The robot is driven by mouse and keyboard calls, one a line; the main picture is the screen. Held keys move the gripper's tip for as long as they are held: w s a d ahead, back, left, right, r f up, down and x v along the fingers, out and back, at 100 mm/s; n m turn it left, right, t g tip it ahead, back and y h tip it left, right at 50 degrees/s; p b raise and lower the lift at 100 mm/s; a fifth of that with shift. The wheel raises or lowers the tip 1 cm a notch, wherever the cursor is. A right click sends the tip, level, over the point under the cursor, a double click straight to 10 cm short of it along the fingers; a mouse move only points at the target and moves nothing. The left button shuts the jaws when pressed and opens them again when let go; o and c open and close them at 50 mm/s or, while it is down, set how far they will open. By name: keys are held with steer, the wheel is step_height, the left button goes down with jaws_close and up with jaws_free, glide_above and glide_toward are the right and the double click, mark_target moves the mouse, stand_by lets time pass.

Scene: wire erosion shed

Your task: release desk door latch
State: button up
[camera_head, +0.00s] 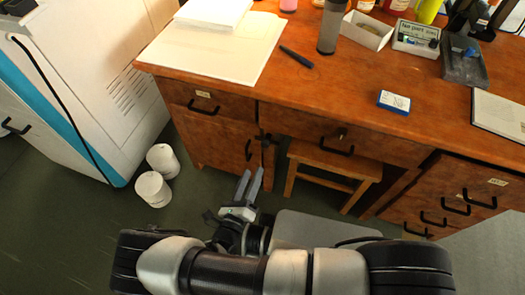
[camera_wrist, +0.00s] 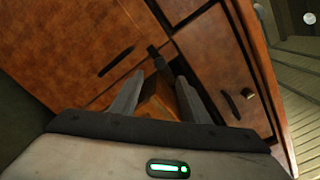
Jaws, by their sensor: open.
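The wooden desk (camera_head: 285,95) has a cabinet door (camera_head: 205,145) at its lower left, with a black handle (camera_head: 249,150) near the door's right edge. A small dark latch (camera_head: 264,138) sits at that edge, by the knee space. In the wrist view the dark latch (camera_wrist: 157,56) shows just beyond my fingertips, between them in the picture. The door (camera_wrist: 75,55) and its handle (camera_wrist: 115,62) lie to the left there. My gripper (camera_head: 252,172) is open and empty in front of the door's right side; its fingers (camera_wrist: 160,77) appear apart from the latch.
A wooden stool (camera_head: 335,160) stands in the knee space, right of the door. Drawers (camera_head: 455,195) are at the desk's right. Two white containers (camera_head: 158,175) stand on the floor at left, beside a white machine (camera_head: 75,80). Papers and small items cover the desktop.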

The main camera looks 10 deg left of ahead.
mark_target(264, 146)
steer(key=w, duration=0.3)
steer(key=w+b, duration=0.1)
steer(key=w, duration=0.3)
steer(key=w+d, duration=0.1)
steer(key=w, duration=0.2)
steer(key=shift+w, duration=0.4)
steer(key=c, duration=1.1)
steer(key=shift+o, duration=0.2)
